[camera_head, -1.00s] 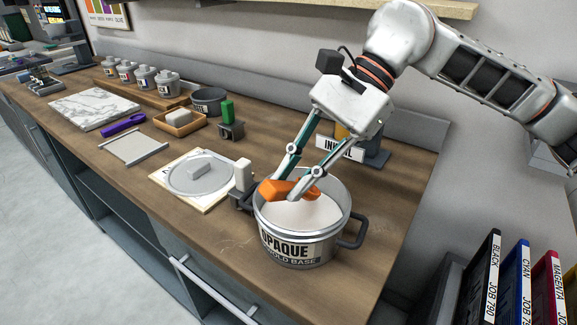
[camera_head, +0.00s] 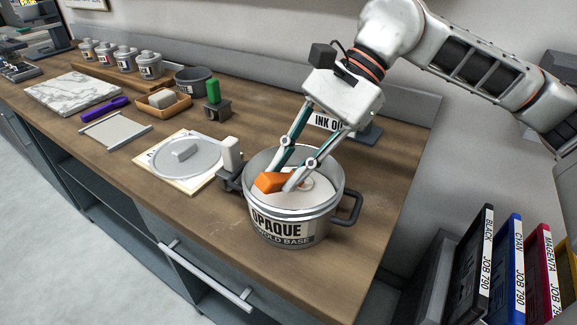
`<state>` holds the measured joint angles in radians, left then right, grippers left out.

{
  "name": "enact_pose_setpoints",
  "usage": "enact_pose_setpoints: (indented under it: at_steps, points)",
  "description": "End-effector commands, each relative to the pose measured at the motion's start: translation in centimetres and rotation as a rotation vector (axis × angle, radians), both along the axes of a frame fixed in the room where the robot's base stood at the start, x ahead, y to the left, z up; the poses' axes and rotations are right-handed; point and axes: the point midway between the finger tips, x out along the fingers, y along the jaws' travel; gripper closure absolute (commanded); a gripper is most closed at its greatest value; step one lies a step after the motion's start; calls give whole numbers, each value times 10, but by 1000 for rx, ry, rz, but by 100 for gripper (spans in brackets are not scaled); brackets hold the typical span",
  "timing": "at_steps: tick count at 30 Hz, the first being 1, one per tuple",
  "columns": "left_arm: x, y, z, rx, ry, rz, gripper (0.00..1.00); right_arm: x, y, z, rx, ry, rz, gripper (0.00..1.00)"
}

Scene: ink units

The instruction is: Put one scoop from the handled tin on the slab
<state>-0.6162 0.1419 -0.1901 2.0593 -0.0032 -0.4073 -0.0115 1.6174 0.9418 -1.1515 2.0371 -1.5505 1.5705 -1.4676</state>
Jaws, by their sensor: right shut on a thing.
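The handled tin (camera_head: 291,228) is a metal pot labelled "OPAQUE ... BASE", with white ink (camera_head: 318,193) inside and a dark side handle. My right gripper (camera_head: 277,182) reaches down into the tin's mouth. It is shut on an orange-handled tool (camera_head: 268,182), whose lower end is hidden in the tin. The ink surface shows a ring-like mark near the fingers. The slab (camera_head: 70,92), white marble with grey veins, lies bare at the far left of the bench. My left gripper is not in view.
A round lid (camera_head: 185,158) lies on a board left of the tin. A tray, purple tool (camera_head: 105,109), wooden box and several small pots stand farther left. Ink cases (camera_head: 485,265) stand lower right.

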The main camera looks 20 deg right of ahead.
Motion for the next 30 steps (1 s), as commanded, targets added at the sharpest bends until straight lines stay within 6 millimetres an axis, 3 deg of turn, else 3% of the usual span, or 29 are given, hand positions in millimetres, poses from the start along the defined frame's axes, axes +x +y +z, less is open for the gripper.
enact_pose_setpoints:
  at_steps: [4,30]
  points:
    - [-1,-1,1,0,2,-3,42,0,0,7,0,-3,0,100]
    - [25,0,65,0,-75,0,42,0,0,87,1,-4,0,100]
